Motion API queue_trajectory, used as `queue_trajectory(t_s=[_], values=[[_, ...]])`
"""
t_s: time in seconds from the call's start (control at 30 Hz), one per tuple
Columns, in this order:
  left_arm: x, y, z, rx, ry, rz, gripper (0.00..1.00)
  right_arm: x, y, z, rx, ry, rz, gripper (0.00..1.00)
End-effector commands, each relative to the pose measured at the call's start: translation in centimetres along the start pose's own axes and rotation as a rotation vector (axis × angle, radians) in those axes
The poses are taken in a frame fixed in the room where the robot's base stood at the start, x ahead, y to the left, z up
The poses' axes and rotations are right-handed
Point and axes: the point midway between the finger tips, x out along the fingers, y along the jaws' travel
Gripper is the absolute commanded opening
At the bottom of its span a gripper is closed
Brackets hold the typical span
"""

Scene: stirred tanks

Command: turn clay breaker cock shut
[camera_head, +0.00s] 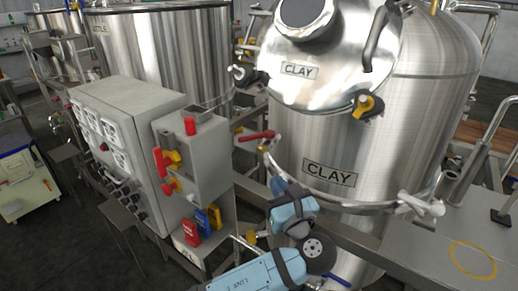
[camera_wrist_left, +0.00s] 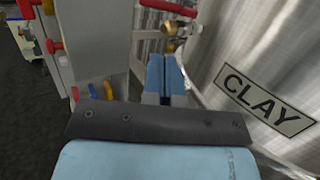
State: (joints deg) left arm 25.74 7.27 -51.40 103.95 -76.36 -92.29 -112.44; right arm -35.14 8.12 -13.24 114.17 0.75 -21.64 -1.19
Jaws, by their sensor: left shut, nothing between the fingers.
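A cock with a red lever (camera_head: 256,136) and a brass body (camera_head: 265,146) sits at the side of the steel tank labelled CLAY (camera_head: 400,130). Its lever points left, roughly level. The wrist view shows the red lever (camera_wrist_left: 168,7) and brass body (camera_wrist_left: 172,29) at the top, beyond my fingers. My left gripper (camera_head: 278,186) is below the cock in the head view, apart from it. Its two blue fingers (camera_wrist_left: 166,76) are together with nothing between them. My right gripper is not in view.
A grey control box (camera_head: 130,125) and a smaller box with red and yellow handles (camera_head: 192,160) stand to the left. Red, blue and yellow objects (camera_head: 203,223) sit low beneath them. A steel rail and table (camera_head: 430,255) lie to the right.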

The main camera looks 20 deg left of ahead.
Motion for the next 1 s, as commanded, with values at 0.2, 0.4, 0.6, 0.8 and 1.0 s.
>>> queue_trajectory(t_s=[0.2,0.4,0.6,0.8,1.0], values=[[0.6,0.1,0.0,0.032,-0.008,0.002,0.00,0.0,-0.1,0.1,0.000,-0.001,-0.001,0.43],[4.0,0.2,0.1,0.031,-0.010,0.003,0.00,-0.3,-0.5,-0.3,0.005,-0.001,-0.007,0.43],[8.4,0.2,0.2,0.030,-0.010,0.003,0.00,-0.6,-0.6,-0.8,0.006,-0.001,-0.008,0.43],[11.8,0.2,0.2,0.031,-0.008,0.002,0.00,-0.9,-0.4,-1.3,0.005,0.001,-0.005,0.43],[13.6,0.1,0.1,0.029,-0.007,0.001,0.00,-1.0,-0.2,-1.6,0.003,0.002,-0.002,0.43]])
